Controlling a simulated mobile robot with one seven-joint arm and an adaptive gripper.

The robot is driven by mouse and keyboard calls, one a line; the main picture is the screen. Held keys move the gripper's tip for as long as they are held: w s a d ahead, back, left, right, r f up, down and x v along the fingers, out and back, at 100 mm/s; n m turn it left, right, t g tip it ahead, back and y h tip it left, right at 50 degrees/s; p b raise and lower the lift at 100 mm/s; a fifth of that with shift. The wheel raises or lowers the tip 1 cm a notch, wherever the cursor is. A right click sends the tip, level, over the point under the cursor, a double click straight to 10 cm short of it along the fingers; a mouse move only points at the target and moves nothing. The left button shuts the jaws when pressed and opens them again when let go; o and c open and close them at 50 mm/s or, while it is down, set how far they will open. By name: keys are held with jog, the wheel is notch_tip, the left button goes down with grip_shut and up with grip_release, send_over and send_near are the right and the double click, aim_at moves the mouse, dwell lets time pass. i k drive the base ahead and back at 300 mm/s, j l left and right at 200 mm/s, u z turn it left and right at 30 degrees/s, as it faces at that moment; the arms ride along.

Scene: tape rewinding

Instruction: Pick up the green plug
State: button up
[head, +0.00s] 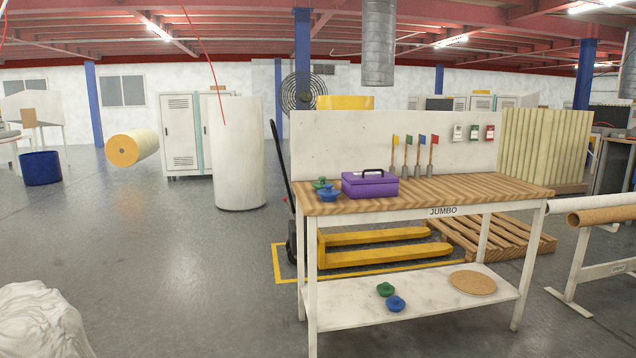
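A green plug (321,183) sits on the wooden top of the workbench (470,187) at its left end. A blue plug (329,194) is just in front of it and hides part of it. A second green plug (385,289) lies on the white lower shelf (350,311), with another blue plug (396,304) close to its front right. My gripper is not in view.
A purple toolbox (370,184) stands just right of the plugs on the benchtop. Several flagged tools (417,155) stand along the back panel. A cork disc (473,283) lies on the lower shelf. A yellow pallet jack (370,258) is behind the bench.

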aim_at(317, 185)
jog(key=i+l, duration=0.15)
jog(key=i, duration=0.3)
jog(key=i+l+u, duration=0.1)
jog(key=i, duration=0.35)
jog(key=i+l, duration=0.2)
jog(key=i, duration=0.25)
jog(key=u, duration=0.05)
